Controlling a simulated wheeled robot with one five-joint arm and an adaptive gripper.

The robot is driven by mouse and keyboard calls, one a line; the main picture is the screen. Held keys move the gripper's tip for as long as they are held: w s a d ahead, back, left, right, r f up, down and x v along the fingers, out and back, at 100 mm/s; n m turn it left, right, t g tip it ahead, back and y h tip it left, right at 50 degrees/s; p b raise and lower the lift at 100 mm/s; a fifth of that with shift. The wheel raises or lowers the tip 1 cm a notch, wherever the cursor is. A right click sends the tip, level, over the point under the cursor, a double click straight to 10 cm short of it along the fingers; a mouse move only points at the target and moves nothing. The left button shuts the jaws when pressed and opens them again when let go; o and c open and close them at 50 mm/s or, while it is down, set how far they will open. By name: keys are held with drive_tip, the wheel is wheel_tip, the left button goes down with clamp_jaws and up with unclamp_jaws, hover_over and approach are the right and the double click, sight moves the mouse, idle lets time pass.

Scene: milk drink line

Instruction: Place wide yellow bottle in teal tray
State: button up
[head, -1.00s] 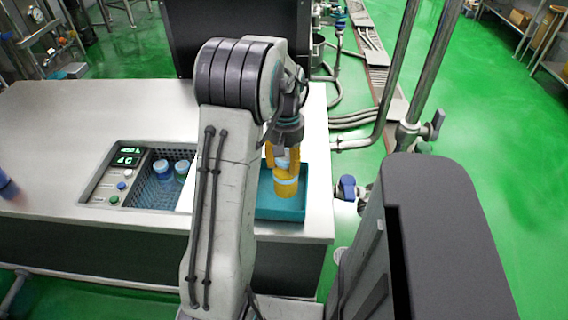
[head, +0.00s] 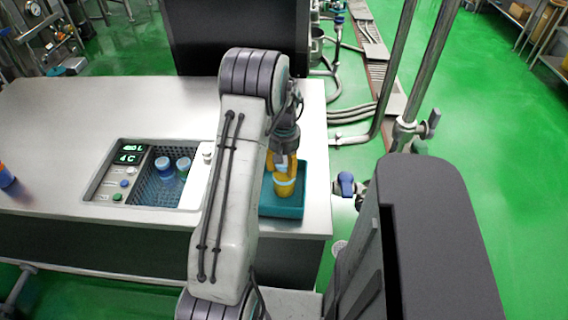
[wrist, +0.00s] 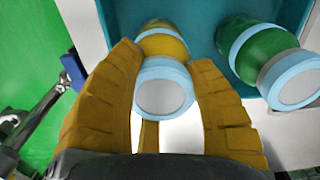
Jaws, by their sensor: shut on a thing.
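The wide yellow bottle (head: 284,186) has pale blue bands and is held upright at the teal tray (head: 295,210). My gripper (wrist: 166,62) has yellow fingers, one on each side of the bottle, and is shut on it. In the wrist view the yellow bottle (wrist: 164,88) shows its grey-white lid towards me, and its far end overlaps the teal tray (wrist: 203,22). I cannot tell whether its base touches the tray floor. A green bottle (wrist: 262,52) with pale blue bands is in the tray to the right; my arm hides it in the head view.
A sunken dark basket (head: 148,190) with blue-capped bottles (head: 163,166) lies left of my arm, beside a small display panel (head: 128,157). Another bottle (head: 5,177) is at the far left. Pipes and a blue-handled valve (head: 346,184) stand right of the counter.

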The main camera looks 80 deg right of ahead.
drive_tip(key=shift+f, duration=0.1)
drive_tip(key=o, duration=0.8)
drive_tip(key=shift+f, duration=0.1)
drive_tip(key=o, duration=0.4)
